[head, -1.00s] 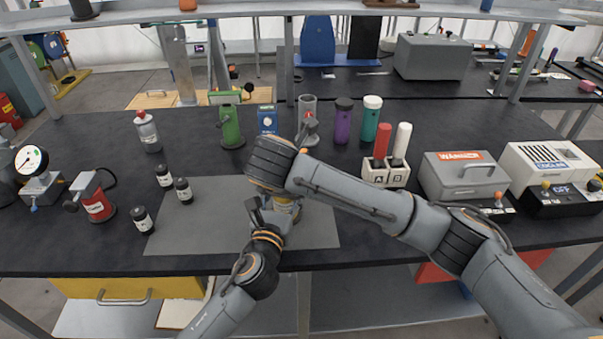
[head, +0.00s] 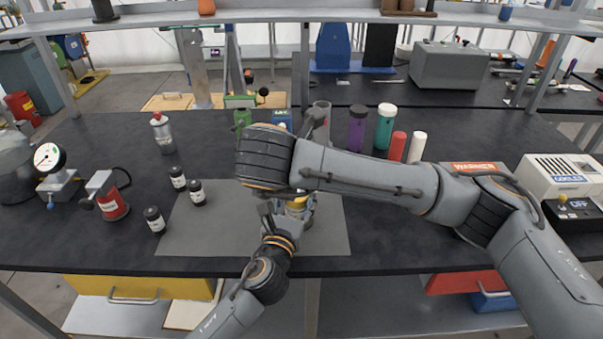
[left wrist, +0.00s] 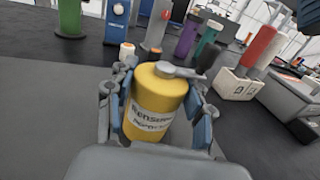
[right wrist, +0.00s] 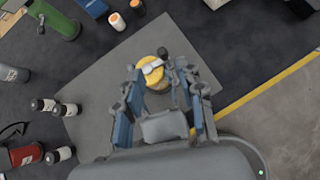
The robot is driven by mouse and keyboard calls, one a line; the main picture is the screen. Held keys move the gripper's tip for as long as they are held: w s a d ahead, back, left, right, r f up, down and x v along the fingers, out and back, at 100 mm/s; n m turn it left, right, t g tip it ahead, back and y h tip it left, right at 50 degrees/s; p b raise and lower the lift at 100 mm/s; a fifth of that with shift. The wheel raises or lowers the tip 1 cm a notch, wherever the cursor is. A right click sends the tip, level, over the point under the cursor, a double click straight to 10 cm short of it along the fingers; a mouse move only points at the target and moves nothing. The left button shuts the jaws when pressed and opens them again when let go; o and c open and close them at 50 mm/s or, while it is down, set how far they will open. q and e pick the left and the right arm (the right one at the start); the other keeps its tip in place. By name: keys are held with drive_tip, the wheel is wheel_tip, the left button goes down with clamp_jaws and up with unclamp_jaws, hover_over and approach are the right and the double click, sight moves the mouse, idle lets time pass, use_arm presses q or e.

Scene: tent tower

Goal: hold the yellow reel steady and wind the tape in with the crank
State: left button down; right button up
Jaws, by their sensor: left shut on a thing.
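The yellow reel (head: 297,206) stands on the grey mat, partly covered by my arms in the head view. In the left wrist view the reel (left wrist: 157,103) is upright, with a white printed label and a grey crank (left wrist: 180,70) on top, its arm pointing right. My left gripper (left wrist: 158,112) is shut around the reel's sides. In the right wrist view my right gripper (right wrist: 162,88) is open, its blue-padded fingers spread above the reel (right wrist: 150,66) and crank, apart from the crank as far as I can tell. In the head view its fingers are hidden. No tape is distinguishable.
Black bottles (head: 197,192) stand at the left of the mat (head: 215,235). A red pot (head: 112,205) is further left. The mat's front left is clear.

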drive_tip(key=shift+v, duration=1.65)
drive_tip(key=shift+d, duration=0.1)
